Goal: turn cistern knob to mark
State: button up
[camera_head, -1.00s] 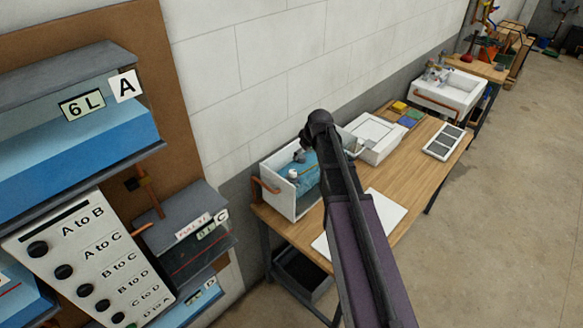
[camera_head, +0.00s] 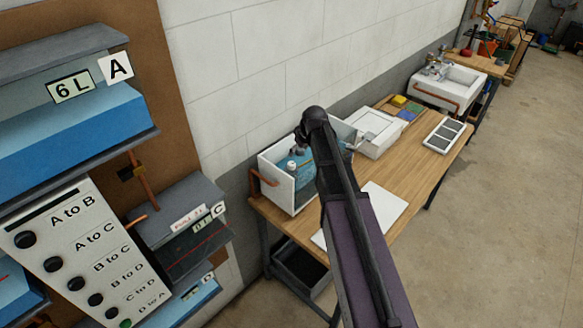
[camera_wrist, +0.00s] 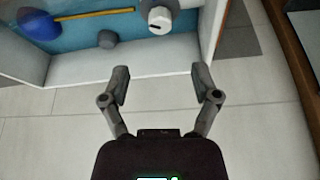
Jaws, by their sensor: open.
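The cistern (camera_head: 275,185) is an open white box with a blue interior, standing on the near left of the wooden bench. In the wrist view its white wall (camera_wrist: 150,50) crosses the upper part. A round white knob (camera_wrist: 160,18) with a short dark line on its face shows inside, near the top edge. The knob also shows small in the head view (camera_head: 291,165). A target mark cannot be made out. My gripper (camera_wrist: 163,82) is open and empty, its two fingers apart, below the knob in the wrist view and not touching it.
Inside the cistern are a grey round part (camera_wrist: 107,39), a blue float (camera_wrist: 38,24) and a yellow rod (camera_wrist: 95,14). A white lidded box (camera_head: 372,130) and a white sheet (camera_head: 385,205) lie on the bench. A tank board (camera_head: 180,110) stands at left.

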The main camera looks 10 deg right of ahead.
aim_at(292, 164)
jog(key=shift+b+x, duration=4.4)
jog(key=shift+x, duration=0.7)
grip_shut()
